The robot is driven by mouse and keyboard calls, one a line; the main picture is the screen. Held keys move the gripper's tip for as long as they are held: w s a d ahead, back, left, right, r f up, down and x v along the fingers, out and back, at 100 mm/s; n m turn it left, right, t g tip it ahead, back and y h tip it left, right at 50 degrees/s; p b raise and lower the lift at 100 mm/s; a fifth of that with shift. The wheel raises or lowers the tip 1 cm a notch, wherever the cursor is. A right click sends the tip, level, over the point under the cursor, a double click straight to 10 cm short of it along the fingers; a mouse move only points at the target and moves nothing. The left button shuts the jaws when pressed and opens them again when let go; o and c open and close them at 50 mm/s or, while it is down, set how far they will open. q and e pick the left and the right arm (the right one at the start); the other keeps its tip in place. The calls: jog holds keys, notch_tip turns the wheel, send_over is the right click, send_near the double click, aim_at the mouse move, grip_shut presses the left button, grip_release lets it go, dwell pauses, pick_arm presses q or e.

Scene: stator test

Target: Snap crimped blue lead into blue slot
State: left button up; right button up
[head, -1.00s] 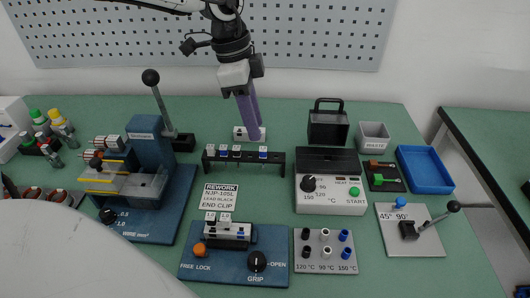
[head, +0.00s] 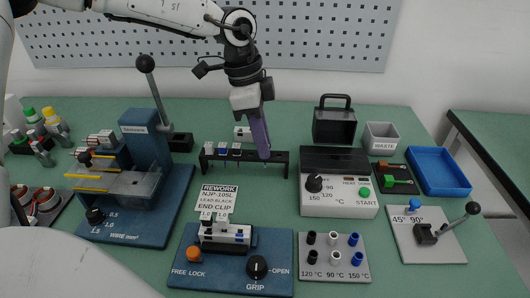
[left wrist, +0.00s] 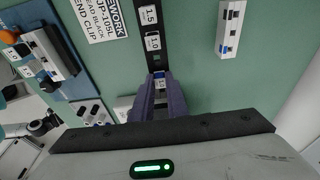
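My left gripper (head: 262,157) points down at the right part of the black rack (head: 220,166), its purple fingers hiding that rack position in the head view. In the left wrist view the fingers (left wrist: 160,85) stand apart on either side of a small white-and-blue piece at the rack; whether they touch it is unclear. A white connector block (head: 225,234) with a blue mark sits in the blue grip fixture (head: 205,268). Another white block (head: 242,133) stands behind the rack; its blue mark shows in the left wrist view (left wrist: 229,30). My right gripper is not in view.
The rack also carries several white tags left of my gripper. A blue crimp press (head: 147,150) with a tall lever stands left. A heater box (head: 340,185), grey waste bin (head: 381,137) and blue tray (head: 438,172) are at right. Green table shows between them.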

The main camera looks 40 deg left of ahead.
pick_arm(q)
grip_shut()
jog(key=shift+r, duration=0.15)
jog(key=shift+r, duration=0.2)
jog(key=shift+w+d+p+v, duration=0.15)
jog(key=shift+p+v, duration=0.3)
jog(key=shift+v, duration=0.4)
jog(key=shift+d+p+v, duration=0.15)
jog(key=shift+p+v, duration=0.3)
jog(key=shift+v, duration=0.35)
jog(key=shift+w+d+p+v, duration=0.15)
jog(key=shift+p+v, duration=0.3)
jog(key=shift+v, duration=0.4)
jog(key=shift+r, duration=0.1)
jog(key=shift+s+a+b+x, duration=0.15)
jog(key=shift+b+x, duration=0.3)
jog(key=shift+x, duration=0.5)
jog(key=shift+s+a+b+x, duration=0.15)
jog(key=shift+b+x, duration=0.35)
jog(key=shift+x, duration=0.5)
jog(key=shift+a+b+x, duration=0.2)
jog(key=shift+b+x, duration=0.25)
jog(key=shift+x, duration=0.5)
jog(key=shift+s, duration=0.1)
